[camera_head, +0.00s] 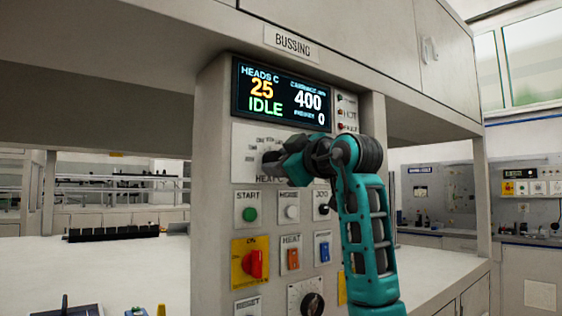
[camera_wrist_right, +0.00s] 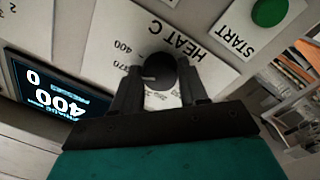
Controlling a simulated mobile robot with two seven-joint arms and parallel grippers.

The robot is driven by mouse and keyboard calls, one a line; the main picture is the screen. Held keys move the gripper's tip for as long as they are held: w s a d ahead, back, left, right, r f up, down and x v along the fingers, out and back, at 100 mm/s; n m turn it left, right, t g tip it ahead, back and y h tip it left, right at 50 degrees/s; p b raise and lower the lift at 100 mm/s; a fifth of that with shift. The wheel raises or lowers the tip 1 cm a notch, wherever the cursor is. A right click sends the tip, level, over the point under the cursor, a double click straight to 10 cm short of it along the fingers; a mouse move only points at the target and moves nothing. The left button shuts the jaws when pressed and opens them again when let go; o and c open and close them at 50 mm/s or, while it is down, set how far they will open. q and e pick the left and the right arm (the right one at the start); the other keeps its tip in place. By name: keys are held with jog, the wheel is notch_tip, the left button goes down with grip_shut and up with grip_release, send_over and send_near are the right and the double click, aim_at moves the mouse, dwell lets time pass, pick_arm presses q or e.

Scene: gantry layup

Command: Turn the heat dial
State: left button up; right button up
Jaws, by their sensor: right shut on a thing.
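The heat dial is a dark round knob (camera_wrist_right: 159,70) on a pale plate (camera_wrist_right: 120,38) marked HEAT C, seen in the right wrist view with numbers around it. My right gripper (camera_wrist_right: 160,88) is shut on the knob, one dark finger on each side. In the head view the right gripper (camera_head: 276,160) reaches the dial plate (camera_head: 243,145) from the right and hides most of the knob. The display (camera_head: 282,93) above reads HEADS C 25, IDLE and 400. My left gripper is not in view.
Below the dial are a green START button (camera_head: 249,214), a white HOME button (camera_head: 291,212), a red switch on yellow (camera_head: 252,263), an orange HEAT switch (camera_head: 292,258) and a black knob (camera_head: 312,303). A white worktop (camera_head: 110,270) lies to the left.

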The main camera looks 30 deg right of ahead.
jog(key=o, duration=1)
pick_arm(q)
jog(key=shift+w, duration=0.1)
pick_arm(e)
jog(key=shift+o, duration=0.2)
jog(key=shift+s, duration=0.1)
pick_arm(q)
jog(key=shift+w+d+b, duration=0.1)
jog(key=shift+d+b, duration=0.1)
jog(key=shift+b, duration=0.3)
pick_arm(e)
jog(key=s, duration=1.2)
jog(key=shift+s+d+f, duration=0.2)
jog(key=shift+s, duration=0.15)
